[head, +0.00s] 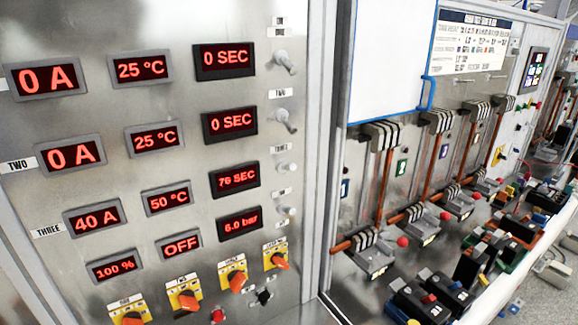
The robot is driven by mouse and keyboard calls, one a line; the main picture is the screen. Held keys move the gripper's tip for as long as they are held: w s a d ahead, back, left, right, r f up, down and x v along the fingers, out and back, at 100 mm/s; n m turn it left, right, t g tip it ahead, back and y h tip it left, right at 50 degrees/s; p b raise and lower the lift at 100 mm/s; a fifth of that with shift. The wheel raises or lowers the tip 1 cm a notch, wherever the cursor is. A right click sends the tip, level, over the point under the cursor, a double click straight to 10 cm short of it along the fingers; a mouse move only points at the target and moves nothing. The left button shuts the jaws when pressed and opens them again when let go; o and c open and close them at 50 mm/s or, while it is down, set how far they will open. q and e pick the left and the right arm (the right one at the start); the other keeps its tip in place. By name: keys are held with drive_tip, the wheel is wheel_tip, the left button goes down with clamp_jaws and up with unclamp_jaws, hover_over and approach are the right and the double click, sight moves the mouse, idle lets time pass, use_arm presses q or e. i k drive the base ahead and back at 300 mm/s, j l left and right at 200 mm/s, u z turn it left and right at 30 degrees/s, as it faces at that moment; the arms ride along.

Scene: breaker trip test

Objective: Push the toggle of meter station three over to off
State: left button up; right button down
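The metal panel (185,215) fills the left half of the head view. Its row labelled THREE (47,231) has red displays reading 40 A (95,217), 50 °C (165,199) and 76 SEC (235,178). A small silver toggle (287,167) sits right of the 76 SEC display, under a small label that is too blurred to read surely. Its lean is hard to tell. The toggles of row one (284,62) and row two (286,120) lean down to the right; those rows read 0 A and 0 SEC. Neither gripper is in view.
Another small knob (288,210) is below, by the 6.0 bar display (240,222). Orange rotary switches on yellow plates (233,273) line the panel's bottom. A frame post (318,150) separates the panel from a bay with copper bars (385,175) and black breakers (420,300).

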sight(293, 166)
drive_tip(key=i+l+u, duration=0.15)
drive_tip(key=u, duration=0.35)
drive_tip(key=l+u, duration=0.35)
drive_tip(key=u, duration=0.15)
drive_tip(key=i+l+u, duration=0.1)
drive_tip(key=l+u, duration=0.35)
drive_tip(key=j, duration=0.1)
